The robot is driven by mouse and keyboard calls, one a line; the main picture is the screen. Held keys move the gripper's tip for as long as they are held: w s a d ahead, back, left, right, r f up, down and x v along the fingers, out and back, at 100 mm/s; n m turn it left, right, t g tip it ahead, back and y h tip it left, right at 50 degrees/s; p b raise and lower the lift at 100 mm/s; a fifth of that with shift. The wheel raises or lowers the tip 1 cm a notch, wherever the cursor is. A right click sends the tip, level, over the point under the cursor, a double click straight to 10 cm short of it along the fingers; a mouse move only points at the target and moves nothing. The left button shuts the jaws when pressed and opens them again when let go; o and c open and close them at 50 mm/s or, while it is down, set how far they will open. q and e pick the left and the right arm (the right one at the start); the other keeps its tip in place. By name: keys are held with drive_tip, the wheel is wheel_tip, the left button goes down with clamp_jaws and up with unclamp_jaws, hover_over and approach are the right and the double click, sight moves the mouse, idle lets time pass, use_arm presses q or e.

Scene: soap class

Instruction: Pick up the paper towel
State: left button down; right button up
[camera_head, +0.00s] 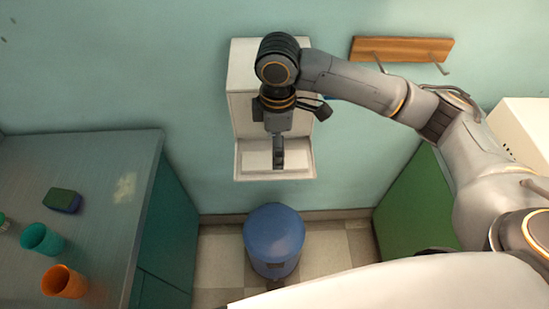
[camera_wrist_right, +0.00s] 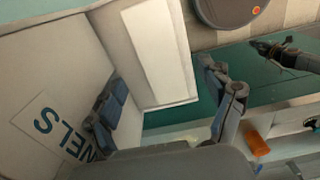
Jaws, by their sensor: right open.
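A white dispenser (camera_head: 241,110) hangs on the wall, with a tray (camera_head: 243,172) at its bottom. In the right wrist view, the dispenser (camera_wrist_right: 85,45) shows a label with partly hidden lettering. A flat white piece (camera_wrist_right: 158,45), which looks like the paper towel, lies at the tray; in the head view it is a pale patch (camera_head: 258,160) partly hidden by my gripper. My right gripper (camera_head: 279,157) points down in front of the dispenser, just over the tray. In the right wrist view its two fingers (camera_wrist_right: 168,100) are apart, with nothing held between them.
A blue round bin (camera_head: 274,238) stands on the floor below the dispenser. A counter (camera_head: 100,190) at left holds a teal cup (camera_head: 42,239), an orange cup (camera_head: 64,282) and a sponge (camera_head: 62,200). A wooden hook rack (camera_head: 400,48) is on the wall.

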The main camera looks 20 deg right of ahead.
wheel_tip(320, 180, down, 4)
drive_tip(key=shift+r+p, duration=0.15)
drive_tip(key=shift+p, duration=0.25)
drive_tip(key=shift+f, duration=0.25)
drive_tip(key=c, duration=0.8)
use_arm(q)
drive_tip(key=shift+s+a+r, duration=0.1)
drive_tip(key=shift+s+r, duration=0.35)
drive_tip(key=shift+s, duration=0.4)
use_arm(e)
drive_tip(key=shift+c, duration=0.3)
use_arm(q)
drive_tip(key=shift+f, duration=0.1)
use_arm(e)
drive_tip(key=shift+r+b, duration=0.5)
drive_tip(key=shift+r, duration=0.1)
use_arm(q)
drive_tip(key=f+b, duration=0.2)
drive_tip(key=f, duration=0.1)
drive_tip(key=shift+s+f+b, duration=0.25)
drive_tip(key=shift+f+b, duration=0.1)
drive_tip(key=shift+b, duration=0.05)
use_arm(e)
drive_tip(key=s+d+r, duration=0.2)
drive_tip(key=s+r, duration=0.9)
drive_tip(key=s, duration=0.3)
drive_tip(key=shift+r, duration=0.4)
drive_tip(key=shift+d, duration=0.1)
